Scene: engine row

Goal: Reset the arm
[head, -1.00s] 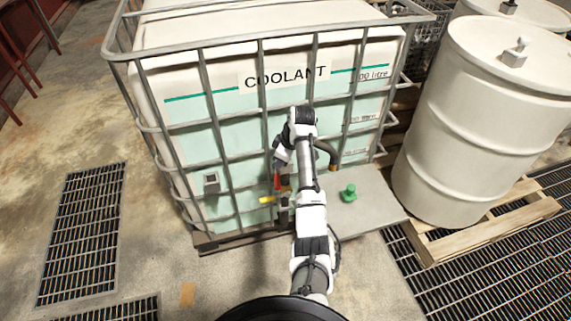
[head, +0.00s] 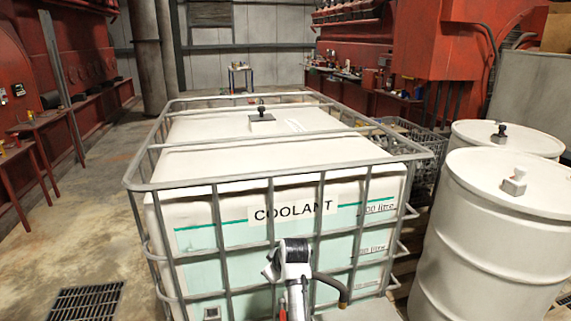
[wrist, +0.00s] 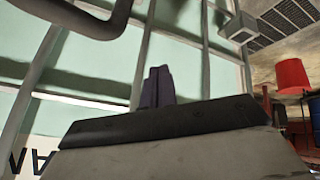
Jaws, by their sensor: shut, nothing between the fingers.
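My arm (head: 295,258) rises at the bottom middle of the head view, in front of the caged coolant tank (head: 250,238). My gripper (wrist: 158,72) shows in the wrist view as two dark fingers pressed together, with nothing between them. It is in front of the tank's pale green wall and grey cage bars (wrist: 146,55). The tank's lettering shows upside down at the lower left of the wrist view. In the head view the fingertips cannot be made out.
A dark curved pipe (head: 331,289) is close to my arm on its right. White drums (head: 490,235) stand right of the tank. Open concrete floor (head: 85,240) lies to the left, with a grating (head: 86,302). A red bucket (wrist: 292,74) shows in the wrist view.

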